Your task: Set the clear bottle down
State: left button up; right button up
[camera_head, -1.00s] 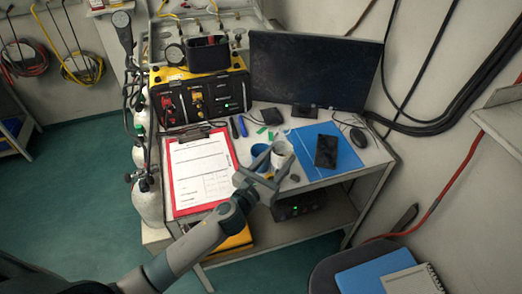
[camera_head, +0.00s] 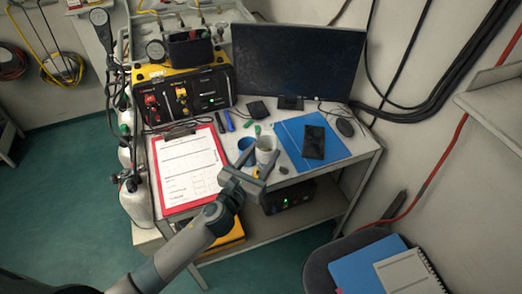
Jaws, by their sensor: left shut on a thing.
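The clear bottle (camera_head: 266,152) is a pale, greyish cylinder at the front middle of the desk (camera_head: 318,178). My left gripper (camera_head: 256,163) is shut on it from the front, with one finger on each side. The gripper hides part of its lower half. The bottle looks upright, and I cannot tell whether its base touches the desk. A blue round thing (camera_head: 245,144) is just left of it, partly hidden by the left finger. My right gripper is not in view.
A red clipboard (camera_head: 188,166) lies to the left, and a blue folder (camera_head: 335,157) with a dark phone (camera_head: 314,142) to the right. A small dark item (camera_head: 283,170) lies near the front edge. The monitor (camera_head: 297,65) and yellow-black panel case (camera_head: 180,92) stand behind.

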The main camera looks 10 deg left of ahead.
pick_arm(q)
jog(key=s+a+r+n+y+b, duration=0.1)
jog(key=s+a+r+y+b, duration=0.1)
jog(key=s, duration=0.6)
jog(key=s+a+r+n+y+b, duration=0.2)
jog(key=s+a+b, duration=0.2)
jog(key=s, duration=0.4)
jog(key=shift+s+a+t+y+b, duration=0.2)
jog(key=shift+a+t+y+b, duration=0.15)
jog(key=shift+a, duration=0.4)
jog(key=shift+r, duration=0.1)
